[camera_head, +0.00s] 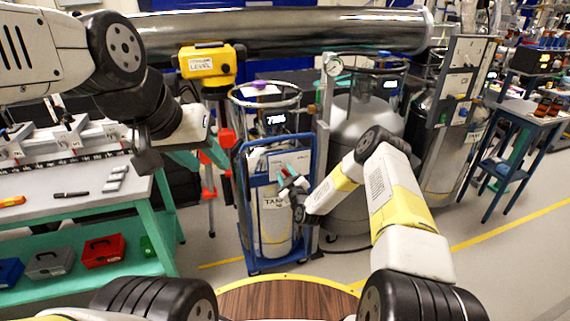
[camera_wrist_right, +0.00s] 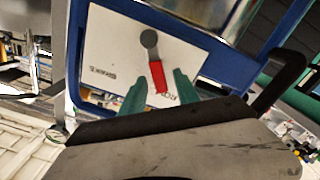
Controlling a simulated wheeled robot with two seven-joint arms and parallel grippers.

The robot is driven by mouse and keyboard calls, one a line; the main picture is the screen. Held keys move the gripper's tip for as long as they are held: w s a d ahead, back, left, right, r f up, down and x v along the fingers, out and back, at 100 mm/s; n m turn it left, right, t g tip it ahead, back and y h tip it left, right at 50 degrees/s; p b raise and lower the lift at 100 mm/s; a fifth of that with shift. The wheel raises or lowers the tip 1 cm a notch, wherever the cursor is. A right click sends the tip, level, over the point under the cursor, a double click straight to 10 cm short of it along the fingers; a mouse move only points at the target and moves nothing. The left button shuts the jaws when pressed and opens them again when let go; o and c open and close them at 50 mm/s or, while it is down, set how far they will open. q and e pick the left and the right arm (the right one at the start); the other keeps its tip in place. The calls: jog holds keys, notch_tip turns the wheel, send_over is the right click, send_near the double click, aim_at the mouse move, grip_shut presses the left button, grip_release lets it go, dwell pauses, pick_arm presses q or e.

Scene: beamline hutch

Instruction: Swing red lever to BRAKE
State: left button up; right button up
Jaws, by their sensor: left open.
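The red lever (camera_wrist_right: 158,76) hangs from a round grey pivot (camera_wrist_right: 149,39) on a white plate (camera_wrist_right: 112,45) in the right wrist view. Small lettering stands at the plate's left and near its lower right; I cannot read it surely. My right gripper (camera_wrist_right: 160,78) is open, its green fingers on either side of the lever's free end, with gaps visible. My left gripper (camera_head: 168,146) is open and empty over the bench's right end, far from the lever.
The cart holds a tank (camera_head: 276,222) and stands beside a large grey vessel (camera_head: 345,120). A yellow level instrument (camera_head: 207,63) on a tripod is behind left. A grey bench (camera_head: 90,208) is at left, and a wooden round top (camera_head: 285,302) is in front.

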jog(key=shift+w+a, duration=0.15)
jog(key=shift+w, duration=0.25)
grip_shut()
dwell(1.2)
